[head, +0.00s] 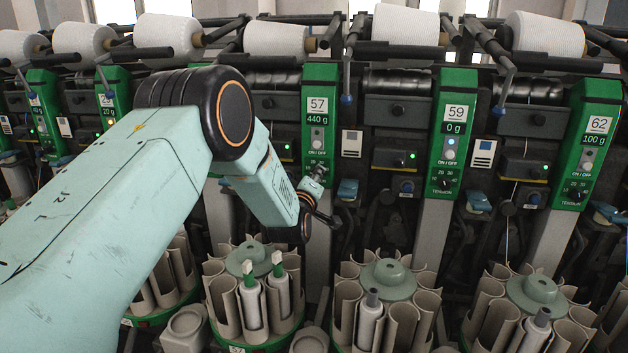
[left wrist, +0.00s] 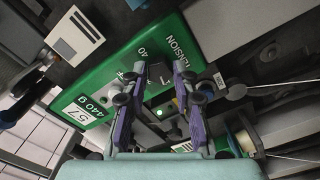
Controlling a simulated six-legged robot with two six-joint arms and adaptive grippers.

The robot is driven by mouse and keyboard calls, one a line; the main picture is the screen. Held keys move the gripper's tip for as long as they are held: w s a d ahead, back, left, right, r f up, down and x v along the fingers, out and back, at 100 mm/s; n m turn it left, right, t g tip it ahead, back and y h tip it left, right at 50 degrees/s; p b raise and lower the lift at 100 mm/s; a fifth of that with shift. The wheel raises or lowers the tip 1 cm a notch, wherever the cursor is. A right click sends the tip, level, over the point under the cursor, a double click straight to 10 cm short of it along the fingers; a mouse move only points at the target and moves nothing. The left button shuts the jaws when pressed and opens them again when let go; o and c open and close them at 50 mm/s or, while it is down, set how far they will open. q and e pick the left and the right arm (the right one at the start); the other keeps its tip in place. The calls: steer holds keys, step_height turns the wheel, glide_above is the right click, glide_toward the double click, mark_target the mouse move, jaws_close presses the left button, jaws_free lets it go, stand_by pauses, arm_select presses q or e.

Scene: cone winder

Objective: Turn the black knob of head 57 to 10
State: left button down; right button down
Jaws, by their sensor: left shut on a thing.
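Head 57's green panel (head: 318,110) stands in the middle of the head view, with labels 57 and 440 g and an ON/OFF button (head: 317,144). The same panel (left wrist: 110,72) shows rotated in the left wrist view. My left gripper (head: 318,176) is at the lower part of this panel and hides the knob in the head view. In the left wrist view my left gripper (left wrist: 160,72) has its two purple fingers on either side of the black knob (left wrist: 158,78), shut on it. The number 40 and the word TENSION show beside it. The knob's exact setting cannot be read. My right gripper is not in view.
Green panels of head 59 (head: 451,130) and head 62 (head: 591,140) stand to the right. White yarn cones (head: 275,39) line the top. Below are round magazines with grey tubes (head: 345,300), some holding bobbins (head: 251,300). A blue lever (head: 347,190) is right of my gripper.

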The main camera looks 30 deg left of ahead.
arm_select(q)
steer(key=c, duration=1.1)
jaws_free()
steer(key=shift+o, duration=0.2)
steer(key=v, duration=1.2)
steer(key=shift+s, duration=0.1)
